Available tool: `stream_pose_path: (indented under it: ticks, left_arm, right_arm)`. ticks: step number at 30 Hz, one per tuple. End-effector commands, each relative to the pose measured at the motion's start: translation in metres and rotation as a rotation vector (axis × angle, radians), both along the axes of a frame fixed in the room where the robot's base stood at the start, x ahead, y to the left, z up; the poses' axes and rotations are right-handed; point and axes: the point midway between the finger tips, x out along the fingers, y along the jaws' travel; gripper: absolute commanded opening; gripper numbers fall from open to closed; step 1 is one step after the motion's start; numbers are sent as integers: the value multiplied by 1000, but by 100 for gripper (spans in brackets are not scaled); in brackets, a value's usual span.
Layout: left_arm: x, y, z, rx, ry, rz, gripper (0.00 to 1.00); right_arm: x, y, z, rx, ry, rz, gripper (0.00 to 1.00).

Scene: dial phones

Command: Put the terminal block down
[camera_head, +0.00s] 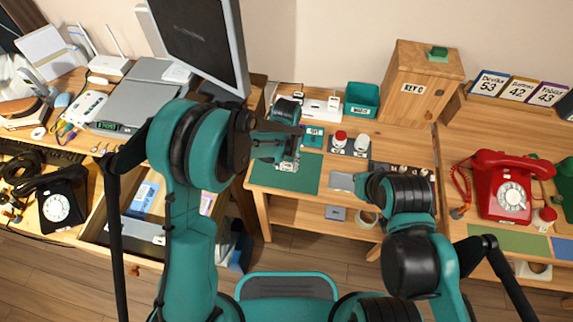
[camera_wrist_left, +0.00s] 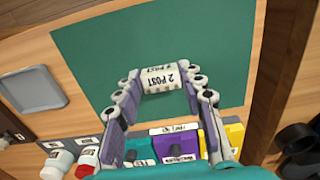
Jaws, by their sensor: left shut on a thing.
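The terminal block is a small white piece marked "2 POST" (camera_wrist_left: 162,77); in the head view (camera_head: 288,166) it shows small at the fingertips. My left gripper (camera_wrist_left: 162,82) is shut on it, one finger at each end. Block and fingers are over the dark green mat (camera_wrist_left: 215,40), which also shows in the head view (camera_head: 305,181). I cannot tell whether the block touches the mat. My right arm's end (camera_head: 368,190) is over the table's right part; its fingers are not clear.
A grey tray (camera_wrist_left: 30,88) lies beside the mat. Coloured blocks, including a purple one (camera_wrist_left: 178,146), and a red-capped item (camera_head: 339,138) stand along the mat's far side. A wooden cabinet (camera_head: 420,85) and green bin (camera_head: 362,99) stand behind. Much of the mat is bare.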

Motion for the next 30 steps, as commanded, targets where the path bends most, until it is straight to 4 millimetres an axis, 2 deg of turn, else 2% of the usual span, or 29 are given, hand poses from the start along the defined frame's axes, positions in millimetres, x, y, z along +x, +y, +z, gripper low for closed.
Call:
stream_pose_path:
  ticks: [8, 9, 11, 23, 26, 30]
  left_arm:
    - [0, 0, -3, 0, 0, 0, 19]
    - [0, 0, -3, 0, 0, 0, 44]
    - [0, 0, -2, 0, 0, 0, 59]
    - [0, 0, 4, 0, 0, 0, 59]
    - [0, 0, 20, 0, 0, 0, 59]
    - [0, 0, 52, 0, 0, 0, 59]
  right_arm:
    - [0, 0, -3, 0, 0, 0, 0]
    - [0, 0, -3, 0, 0, 0, 0]
    - [0, 0, -2, 0, 0, 0, 0]
    - [0, 0, 4, 0, 0, 0, 0]
    - [0, 0, 10, 0, 0, 0, 0]
    - [0, 0, 24, 0, 0, 0, 0]
